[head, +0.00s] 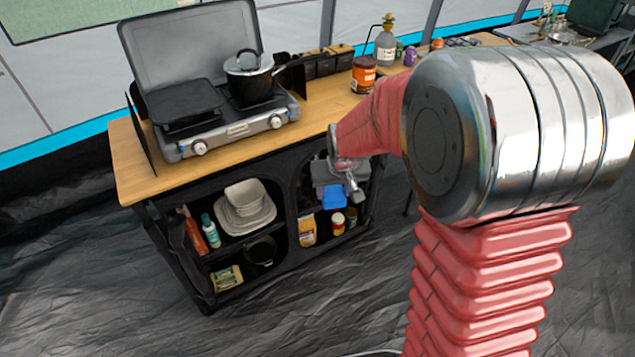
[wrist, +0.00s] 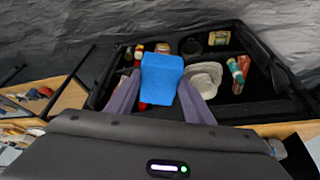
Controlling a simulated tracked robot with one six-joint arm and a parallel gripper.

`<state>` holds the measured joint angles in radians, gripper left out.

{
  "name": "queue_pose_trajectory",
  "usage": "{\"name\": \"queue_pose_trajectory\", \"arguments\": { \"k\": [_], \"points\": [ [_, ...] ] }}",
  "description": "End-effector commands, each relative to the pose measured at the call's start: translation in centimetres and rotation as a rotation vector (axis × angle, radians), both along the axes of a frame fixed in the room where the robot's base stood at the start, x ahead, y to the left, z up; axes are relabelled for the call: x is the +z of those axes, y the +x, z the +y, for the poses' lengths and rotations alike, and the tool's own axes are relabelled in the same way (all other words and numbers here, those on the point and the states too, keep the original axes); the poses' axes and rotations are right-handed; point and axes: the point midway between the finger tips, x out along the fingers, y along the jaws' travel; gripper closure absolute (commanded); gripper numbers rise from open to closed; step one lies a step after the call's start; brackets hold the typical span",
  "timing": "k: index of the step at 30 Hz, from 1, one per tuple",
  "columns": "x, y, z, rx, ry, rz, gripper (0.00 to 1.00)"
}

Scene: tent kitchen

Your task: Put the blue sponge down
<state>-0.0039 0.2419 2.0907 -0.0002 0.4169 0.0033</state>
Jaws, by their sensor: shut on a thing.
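The blue sponge (wrist: 162,78) is a bright blue block in the middle of the wrist view, held between the two purple-grey fingers of my gripper (wrist: 161,92). My gripper is shut on it. In the head view the sponge (head: 334,197) shows as a blue patch at the right-hand opening of the black shelf unit, just below my gripper (head: 345,180). I cannot tell whether the sponge touches a shelf.
The black shelf unit (head: 285,226) holds stacked pale dishes (head: 245,207), bottles, a dark pot and jars. On its wooden top (head: 150,170) stand a camp stove (head: 215,130) with a pot and a red-brown jar (head: 363,75). The floor in front is clear.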

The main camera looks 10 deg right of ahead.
Motion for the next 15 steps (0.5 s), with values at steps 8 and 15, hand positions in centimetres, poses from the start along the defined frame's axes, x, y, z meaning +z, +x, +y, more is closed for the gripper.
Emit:
{"name": "queue_pose_trajectory", "arguments": {
  "k": [8, 15],
  "points": [
    [0.0, 0.1, -4.7, -0.008, 0.001, 0.001, 0.77],
    [0.0, 0.0, -7.4, -0.004, 0.001, -0.001, 0.77]
  ]
}}
